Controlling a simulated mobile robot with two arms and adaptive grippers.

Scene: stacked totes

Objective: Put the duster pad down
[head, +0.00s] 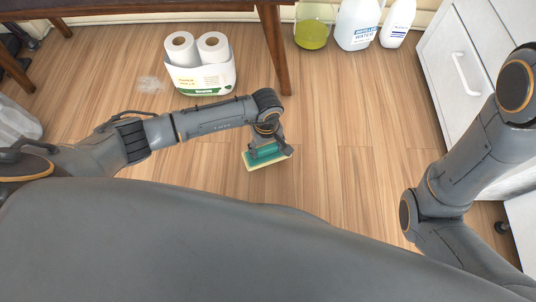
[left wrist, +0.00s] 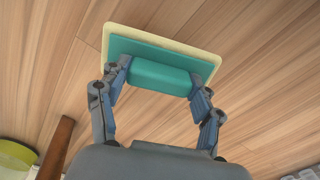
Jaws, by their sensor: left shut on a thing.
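The duster pad (head: 265,161) is a flat pale-yellow pad with a teal top and a teal block grip. My left gripper (head: 268,147) is shut on the teal grip, with the pad below it, over the wooden floor. In the left wrist view the pad (left wrist: 165,49) shows with its grip between the two fingers of the gripper (left wrist: 160,85). I cannot tell whether the pad touches the floor. My right arm shows at the right of the head view, but its gripper is out of view.
A pack of paper rolls (head: 201,75) stands on the floor beyond my left arm. A table leg (head: 275,50) is near it. A yellow-green container (head: 312,30) and white bottles (head: 358,25) stand at the back. A white drawer cabinet (head: 462,65) is at right. Floor around the pad is clear.

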